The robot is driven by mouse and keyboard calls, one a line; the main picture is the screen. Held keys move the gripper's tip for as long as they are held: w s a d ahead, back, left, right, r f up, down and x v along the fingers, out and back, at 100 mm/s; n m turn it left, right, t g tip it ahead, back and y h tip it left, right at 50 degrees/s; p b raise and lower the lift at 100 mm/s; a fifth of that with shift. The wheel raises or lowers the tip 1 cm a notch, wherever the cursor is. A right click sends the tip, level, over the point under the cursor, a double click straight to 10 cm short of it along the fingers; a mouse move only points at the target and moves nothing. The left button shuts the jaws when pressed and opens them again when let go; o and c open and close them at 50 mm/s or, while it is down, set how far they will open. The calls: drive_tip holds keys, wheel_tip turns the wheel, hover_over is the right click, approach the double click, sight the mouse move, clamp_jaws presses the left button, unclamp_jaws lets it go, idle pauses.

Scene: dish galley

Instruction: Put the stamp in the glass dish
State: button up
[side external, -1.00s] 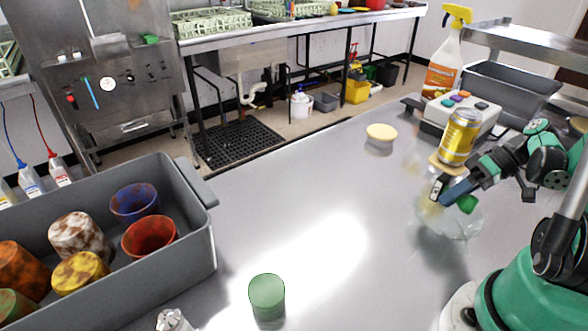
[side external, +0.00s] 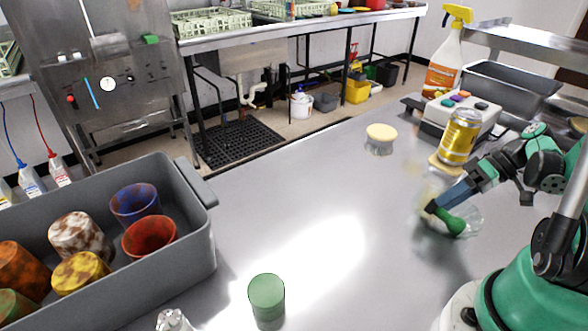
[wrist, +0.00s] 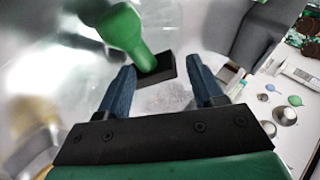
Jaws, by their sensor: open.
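The stamp has a green bulb handle and a flat black base. In the side view the stamp (side external: 452,223) lies low, within the outline of the clear glass dish (side external: 476,220), close under my gripper (side external: 436,206). In the wrist view the stamp (wrist: 122,27) is tilted, with its black base just beyond my gripper (wrist: 163,75). The blue fingers are apart with a gap between them, and the stamp is not clamped. The dish is hard to make out in the wrist view. In the side view the stamp's base is hidden by the fingers.
A gold can (side external: 459,137) stands on a wooden coaster behind the dish. A spray bottle (side external: 446,60) and a device with coloured buttons (side external: 457,112) are further back. A grey tub (side external: 205,245) of cups is at left, a green cylinder (side external: 267,296) in front. The middle counter is clear.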

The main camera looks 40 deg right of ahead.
sight(445, 212)
wheel_tip(445, 212, up, 7)
idle(0.6)
drive_tip(key=w+a+r+n+t+h, duration=0.1)
drive_tip(key=w+a+h, duration=0.6)
drive_tip(key=a, duration=0.7)
wheel_tip(445, 212, up, 2)
drive_tip(key=shift+w+n+t+h, duration=0.35)
drive_tip(key=shift+w+t, duration=0.35)
drive_tip(key=shift+w, duration=0.45)
